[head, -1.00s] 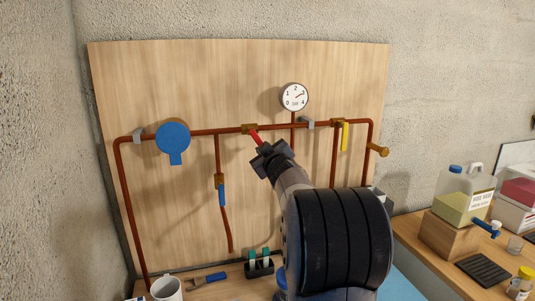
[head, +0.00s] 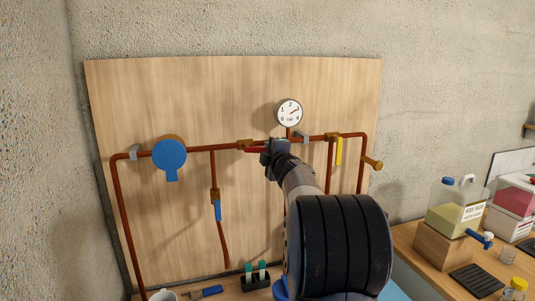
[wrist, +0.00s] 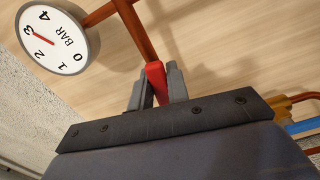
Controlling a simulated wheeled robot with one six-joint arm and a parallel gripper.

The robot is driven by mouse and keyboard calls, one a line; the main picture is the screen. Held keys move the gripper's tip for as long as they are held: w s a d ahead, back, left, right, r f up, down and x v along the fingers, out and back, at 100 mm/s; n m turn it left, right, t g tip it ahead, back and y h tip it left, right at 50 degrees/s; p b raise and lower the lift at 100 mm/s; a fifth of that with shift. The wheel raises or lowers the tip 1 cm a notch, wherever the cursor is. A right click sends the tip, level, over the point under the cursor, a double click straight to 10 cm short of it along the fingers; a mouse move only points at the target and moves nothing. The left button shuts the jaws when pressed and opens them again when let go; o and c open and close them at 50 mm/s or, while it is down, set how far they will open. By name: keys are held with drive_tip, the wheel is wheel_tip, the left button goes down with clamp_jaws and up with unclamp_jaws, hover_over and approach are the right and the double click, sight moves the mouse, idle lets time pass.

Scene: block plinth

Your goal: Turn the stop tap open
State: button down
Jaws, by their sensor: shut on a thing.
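The stop tap has a brass body (head: 245,145) on the horizontal copper pipe. Its red lever (head: 256,150) lies nearly along the pipe, pointing right. My gripper (head: 270,151) is shut on the lever's outer end, just below the pipe. In the wrist view the red lever (wrist: 155,78) sits between the two grey fingers, and most of it beyond them shows only foreshortened. The pressure gauge (head: 290,113) stands above the pipe and also shows in the wrist view (wrist: 55,37), its needle near 3.
A pipe clip (head: 303,137) is close to the right of my gripper. A yellow-lever valve (head: 338,150) is further right, a blue-lever valve (head: 216,208) hangs below left, and a round blue thing (head: 169,155) is on the left. A bench with a jug (head: 455,205) is at right.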

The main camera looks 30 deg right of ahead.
drive_tip(key=shift+r+n, duration=0.4)
drive_tip(key=shift+n, duration=0.3)
drive_tip(key=c, duration=1.4)
unclamp_jaws()
drive_tip(key=shift+o, duration=0.2)
drive_tip(key=b+v, duration=0.1)
drive_tip(key=v, duration=0.9)
drive_tip(key=shift+s+b, duration=0.3)
drive_tip(key=shift+s, duration=0.1)
drive_tip(key=p+x, duration=0.2)
drive_tip(key=x, duration=0.9)
drive_tip(key=shift+a, duration=0.15)
drive_tip(key=shift+s, duration=0.1)
